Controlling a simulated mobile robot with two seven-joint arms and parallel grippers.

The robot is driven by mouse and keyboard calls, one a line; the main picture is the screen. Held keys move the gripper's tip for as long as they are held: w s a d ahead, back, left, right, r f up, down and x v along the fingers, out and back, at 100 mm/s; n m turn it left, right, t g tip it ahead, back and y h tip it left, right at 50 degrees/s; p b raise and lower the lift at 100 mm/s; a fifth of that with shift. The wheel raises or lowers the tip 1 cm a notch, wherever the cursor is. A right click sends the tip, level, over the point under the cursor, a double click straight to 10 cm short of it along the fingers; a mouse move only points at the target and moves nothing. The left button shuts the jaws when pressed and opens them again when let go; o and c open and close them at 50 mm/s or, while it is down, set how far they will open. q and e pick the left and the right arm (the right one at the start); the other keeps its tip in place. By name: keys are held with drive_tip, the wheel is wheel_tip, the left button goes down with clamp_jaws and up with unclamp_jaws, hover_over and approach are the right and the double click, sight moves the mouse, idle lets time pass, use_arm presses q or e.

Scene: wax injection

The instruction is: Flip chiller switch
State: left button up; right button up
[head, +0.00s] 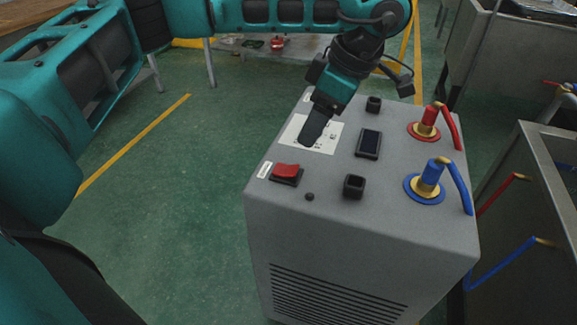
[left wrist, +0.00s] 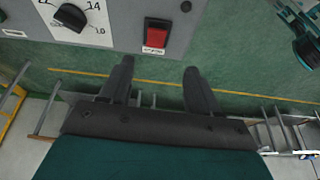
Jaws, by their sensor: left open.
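The chiller (head: 352,240) is a grey box with controls on its top. Its red rocker switch (head: 286,171) sits in a black frame near the top's left front corner. In the left wrist view the red switch (left wrist: 156,35) shows beyond the fingers, near the panel's edge. My left gripper (head: 312,138) is over the panel, behind and slightly right of the switch in the head view, apart from it. In the left wrist view its two fingers (left wrist: 158,78) are spread with nothing between them. My right gripper is not in view.
A dial (left wrist: 71,17) on a white label, a small dark display (head: 369,143), black knobs (head: 354,186), a red hose fitting (head: 428,122) and a blue one (head: 430,178) stand on the chiller. Metal tanks (head: 545,190) are at right. Green floor (head: 150,220) lies left.

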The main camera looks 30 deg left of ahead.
use_arm(q)
drive_tip(key=a, duration=0.1)
drive_tip(key=b, duration=0.3)
approach(280, 169)
drive_tip(key=x, duration=0.6)
drive_tip(key=shift+d, duration=0.1)
drive_tip(key=shift+a+f, duration=0.3)
drive_tip(key=shift+f, duration=0.35)
